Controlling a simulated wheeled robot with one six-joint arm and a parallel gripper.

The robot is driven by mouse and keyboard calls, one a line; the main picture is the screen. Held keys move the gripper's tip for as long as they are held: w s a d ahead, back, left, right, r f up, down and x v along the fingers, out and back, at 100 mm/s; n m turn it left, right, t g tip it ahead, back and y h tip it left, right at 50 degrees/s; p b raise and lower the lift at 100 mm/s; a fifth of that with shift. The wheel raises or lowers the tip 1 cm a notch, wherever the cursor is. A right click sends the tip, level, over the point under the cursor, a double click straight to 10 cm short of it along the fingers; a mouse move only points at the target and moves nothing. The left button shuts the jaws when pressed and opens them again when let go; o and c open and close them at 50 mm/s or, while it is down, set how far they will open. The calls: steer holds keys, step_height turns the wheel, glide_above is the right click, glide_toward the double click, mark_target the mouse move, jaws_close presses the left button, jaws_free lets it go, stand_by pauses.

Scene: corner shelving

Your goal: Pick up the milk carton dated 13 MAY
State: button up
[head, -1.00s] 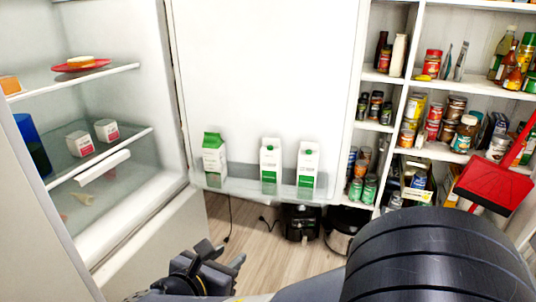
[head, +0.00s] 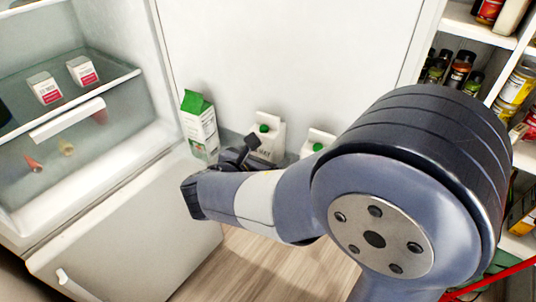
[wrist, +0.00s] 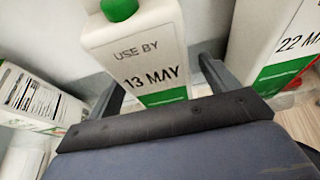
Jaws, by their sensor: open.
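The milk carton dated 13 MAY (wrist: 150,55) is white with a green cap and a green lower band. In the wrist view it stands upright straight ahead, its lower part hidden by my gripper. My gripper (wrist: 160,90) is open, with one finger on each side of this carton; I cannot tell whether they touch it. In the head view the middle carton (head: 268,135) stands in the fridge door shelf, partly behind my gripper (head: 240,150). A carton reading 22 MAY (wrist: 278,45) stands to the right. Another carton with a green top (head: 199,125) stands to the left, its date not visible.
The right carton (head: 318,140) is largely hidden by my arm in the head view. The open fridge (head: 90,175) is at the left, with two small boxes on a glass shelf. Shelving with jars (head: 460,70) is at the right.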

steer(key=shift+x, duration=1.25)
steer(key=shift+c, duration=0.4)
steer(key=shift+a+r, duration=0.1)
steer(key=c, duration=1.5)
